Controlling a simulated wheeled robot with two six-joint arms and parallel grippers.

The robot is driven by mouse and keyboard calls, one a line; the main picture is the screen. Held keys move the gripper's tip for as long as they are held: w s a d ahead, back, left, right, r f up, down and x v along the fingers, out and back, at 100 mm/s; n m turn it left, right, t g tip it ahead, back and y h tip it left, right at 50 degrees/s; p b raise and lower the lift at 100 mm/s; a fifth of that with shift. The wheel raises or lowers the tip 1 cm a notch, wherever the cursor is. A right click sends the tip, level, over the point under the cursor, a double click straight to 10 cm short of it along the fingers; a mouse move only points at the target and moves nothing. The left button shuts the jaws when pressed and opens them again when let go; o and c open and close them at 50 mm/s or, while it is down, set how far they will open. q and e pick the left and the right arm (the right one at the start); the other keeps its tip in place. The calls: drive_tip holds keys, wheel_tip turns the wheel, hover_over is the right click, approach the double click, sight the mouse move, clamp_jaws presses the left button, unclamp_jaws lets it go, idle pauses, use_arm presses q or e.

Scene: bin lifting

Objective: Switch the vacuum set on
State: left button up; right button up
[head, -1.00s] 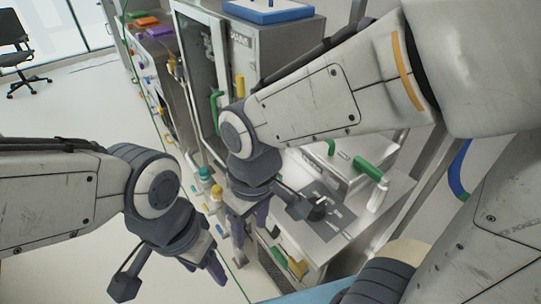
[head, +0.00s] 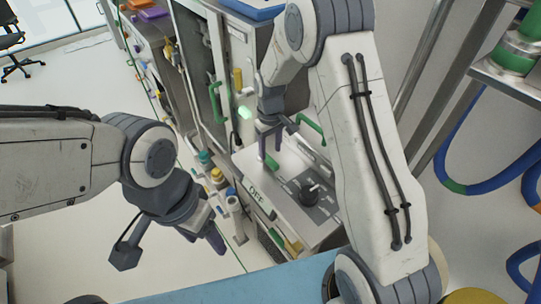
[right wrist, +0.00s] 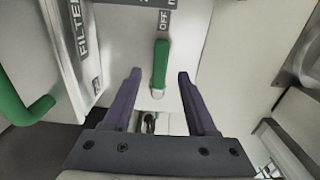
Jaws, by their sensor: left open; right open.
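My right gripper (head: 270,154) is in front of the tall grey cabinet, above the lower unit's top. In the right wrist view, its purple fingers (right wrist: 157,74) are open with nothing between them. A green lever (right wrist: 160,64) on a white surface shows just beyond and between the fingertips, below a label reading OFF (right wrist: 164,20). Whether the fingers touch it I cannot tell. The lower unit carries an OFF plate (head: 257,194) and a black knob (head: 310,192) on a grey panel. My left gripper (head: 213,240) is open and empty, low and left of the unit.
A green handle (head: 216,101) is on the cabinet; another (head: 308,126) is behind the lower unit's top. A green glow (head: 244,112) shows left of my right gripper. A FILTER label (right wrist: 76,28) is at left in the wrist view. Blue hoses (head: 470,185) hang at right.

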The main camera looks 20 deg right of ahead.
sight(270, 159)
drive_tip(key=shift+f+p, duration=0.3)
drive_tip(key=shift+f, duration=1.95)
clamp_jaws()
